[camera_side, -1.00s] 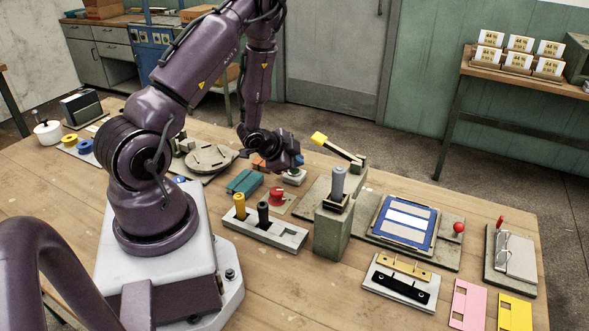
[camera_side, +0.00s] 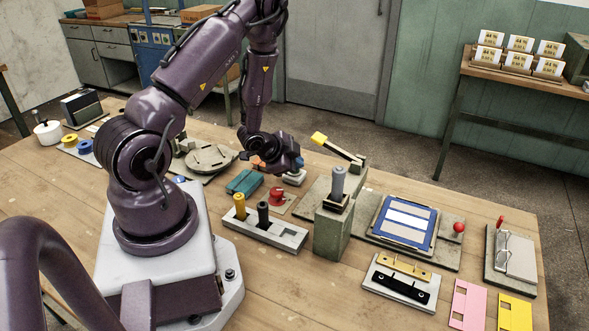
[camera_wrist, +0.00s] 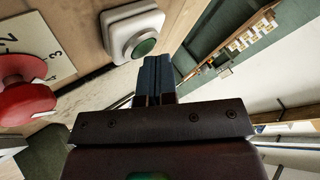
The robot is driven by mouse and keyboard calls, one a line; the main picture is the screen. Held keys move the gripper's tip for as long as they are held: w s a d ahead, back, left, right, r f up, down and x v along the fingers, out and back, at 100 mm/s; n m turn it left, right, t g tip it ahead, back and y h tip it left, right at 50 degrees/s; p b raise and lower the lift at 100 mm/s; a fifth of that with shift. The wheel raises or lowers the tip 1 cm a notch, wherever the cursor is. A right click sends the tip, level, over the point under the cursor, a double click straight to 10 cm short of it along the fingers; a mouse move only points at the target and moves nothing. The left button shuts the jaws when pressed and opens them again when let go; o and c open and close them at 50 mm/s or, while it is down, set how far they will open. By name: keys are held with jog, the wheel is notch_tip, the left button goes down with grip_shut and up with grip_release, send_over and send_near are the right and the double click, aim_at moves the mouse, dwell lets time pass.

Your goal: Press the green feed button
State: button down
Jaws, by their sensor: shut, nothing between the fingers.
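The green feed button (camera_wrist: 145,47) is a round cap on a white square housing (camera_wrist: 122,30) in the wrist view. In the side view the housing (camera_side: 295,179) sits on the table just below my gripper (camera_side: 299,162), which partly covers it. My gripper's blue fingers (camera_wrist: 157,64) are shut together and empty. In the wrist view the fingertips appear close beside the green cap; a clear touch cannot be made out.
A red mushroom button (camera_wrist: 27,90) on a numbered plate stands near the green one; it also shows in the side view (camera_side: 277,195). A teal block (camera_side: 244,182), a yellow-tipped lever (camera_side: 335,146) and a grey-knobbed post (camera_side: 333,228) stand around.

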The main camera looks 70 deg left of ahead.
jog(key=shift+r, duration=0.85)
jog(key=shift+r, duration=2.5)
jog(key=s+f+n+g, duration=0.2)
jog(key=s+g, duration=0.1)
jog(key=s, duration=0.1)
jog(key=s+d+r+n+h, duration=0.1)
jog(key=s+d+r, duration=0.2)
jog(key=d+r, duration=0.9)
jog(key=s+d+r+n+h, duration=0.1)
jog(key=s+d+r, duration=0.3)
jog(key=d+r, duration=0.9)
jog(key=shift+d+r+n+h, duration=0.15)
jog(key=shift+r+n+h, duration=0.25)
jog(key=shift+r+h, duration=0.35)
